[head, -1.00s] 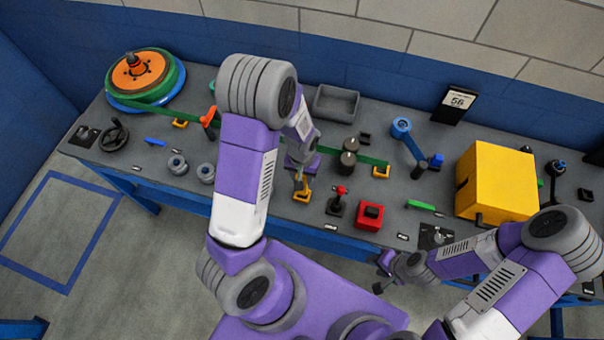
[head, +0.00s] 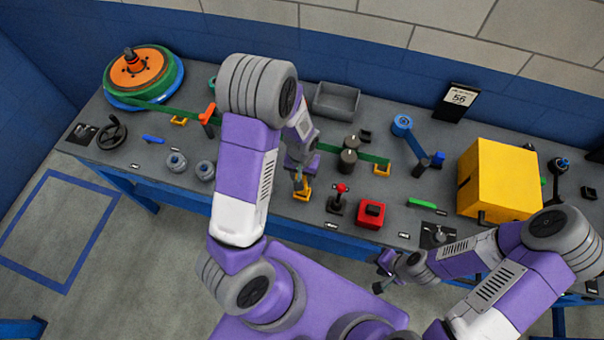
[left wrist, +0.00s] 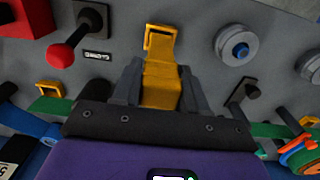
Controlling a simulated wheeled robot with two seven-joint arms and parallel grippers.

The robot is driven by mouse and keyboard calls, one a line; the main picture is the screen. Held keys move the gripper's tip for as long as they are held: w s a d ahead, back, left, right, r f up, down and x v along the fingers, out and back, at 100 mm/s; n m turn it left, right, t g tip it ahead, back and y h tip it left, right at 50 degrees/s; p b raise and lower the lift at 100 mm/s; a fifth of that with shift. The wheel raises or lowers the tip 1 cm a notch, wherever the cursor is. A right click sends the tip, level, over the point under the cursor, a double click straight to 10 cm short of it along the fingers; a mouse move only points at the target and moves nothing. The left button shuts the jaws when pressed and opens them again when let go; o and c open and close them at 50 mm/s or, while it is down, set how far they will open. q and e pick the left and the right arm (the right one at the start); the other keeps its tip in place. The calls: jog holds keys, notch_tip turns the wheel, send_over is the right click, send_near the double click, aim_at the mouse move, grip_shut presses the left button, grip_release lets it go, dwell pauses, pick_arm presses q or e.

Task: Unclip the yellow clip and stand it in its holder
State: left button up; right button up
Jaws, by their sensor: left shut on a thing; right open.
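My left gripper (left wrist: 153,92) is shut on the yellow clip (left wrist: 160,88), which shows between its fingers in the left wrist view. A yellow square holder (left wrist: 158,38) with a dark opening is right at the clip's far end; I cannot tell whether the clip is seated in it. In the head view the yellow holder (head: 302,194) stands near the table's front edge, just below my left gripper (head: 300,183), and the arm hides much of the clip. My right gripper (head: 385,268) is open and empty, off the table's front edge.
A red-knobbed lever (head: 340,190) and a red button box (head: 371,213) stand right of the holder. Two grey knobs (head: 177,162) are to its left. A green strip (head: 372,157) runs behind, past dark rollers (head: 348,160). A yellow box (head: 500,180) is at the right.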

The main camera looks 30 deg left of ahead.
pick_arm(q)
jog(key=shift+f, duration=0.25)
jog(key=shift+f+b, duration=0.8)
jog(key=o, duration=1.2)
jog(key=shift+r, duration=0.1)
notch_tip(320, 180, up, 7)
jog(key=p, duration=0.5)
jog(key=shift+p, duration=0.4)
